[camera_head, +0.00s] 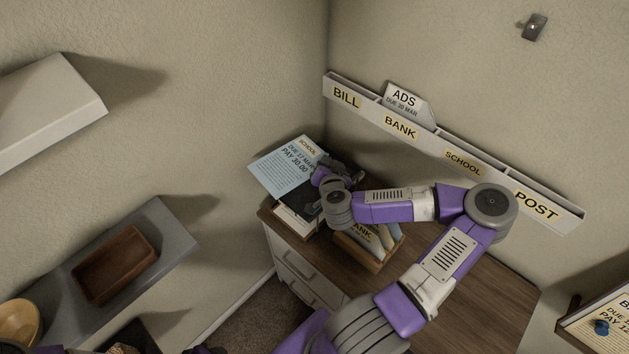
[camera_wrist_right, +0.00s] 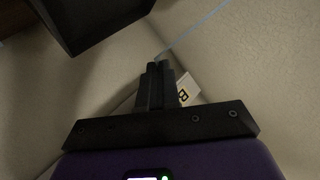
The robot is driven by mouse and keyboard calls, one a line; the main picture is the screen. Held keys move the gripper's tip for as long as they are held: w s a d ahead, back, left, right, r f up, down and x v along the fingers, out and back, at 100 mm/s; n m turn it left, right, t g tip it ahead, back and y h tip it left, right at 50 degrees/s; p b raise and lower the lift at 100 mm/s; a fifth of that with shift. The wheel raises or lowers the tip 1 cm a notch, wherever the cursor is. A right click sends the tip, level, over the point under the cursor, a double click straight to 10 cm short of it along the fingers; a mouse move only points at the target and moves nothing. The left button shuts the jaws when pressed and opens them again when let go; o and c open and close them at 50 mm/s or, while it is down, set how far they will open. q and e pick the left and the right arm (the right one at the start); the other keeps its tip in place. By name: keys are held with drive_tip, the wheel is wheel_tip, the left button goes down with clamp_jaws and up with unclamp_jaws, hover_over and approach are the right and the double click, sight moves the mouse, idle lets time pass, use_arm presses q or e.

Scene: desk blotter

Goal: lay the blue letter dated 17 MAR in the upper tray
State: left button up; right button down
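The blue letter (camera_head: 279,172) reads SCHOOL, DUE 17 MAR, PAY 30.00. It is held out over the left back corner of the wooden cabinet, beside the dark upper tray (camera_head: 352,174), which my arm partly hides. My right gripper (camera_head: 318,174) is shut on the letter's right edge. In the right wrist view the fingers (camera_wrist_right: 158,68) are together, and the letter (camera_wrist_right: 196,27) shows edge-on as a thin blue line from their tips. A dark tray-like block (camera_wrist_right: 95,15) is at the upper left there.
White papers (camera_head: 294,220) lie below the letter. A wooden holder with envelopes (camera_head: 368,245) stands in front on the cabinet. A wall rack (camera_head: 455,162) labelled BILL, BANK, SCHOOL, POST runs behind, with an ADS letter (camera_head: 408,100) in it. The cabinet top at right is clear.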

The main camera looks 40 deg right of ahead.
drive_tip(key=s+d+r+m+g+h, duration=0.2)
drive_tip(key=s+d+m, duration=0.1)
drive_tip(key=s+d, duration=0.1)
wheel_tip(320, 180, down, 10)
drive_tip(key=b, duration=0.4)
drive_tip(key=shift+d+h+b, duration=0.3)
drive_tip(key=shift+w, duration=0.1)
drive_tip(key=shift+f, duration=0.55)
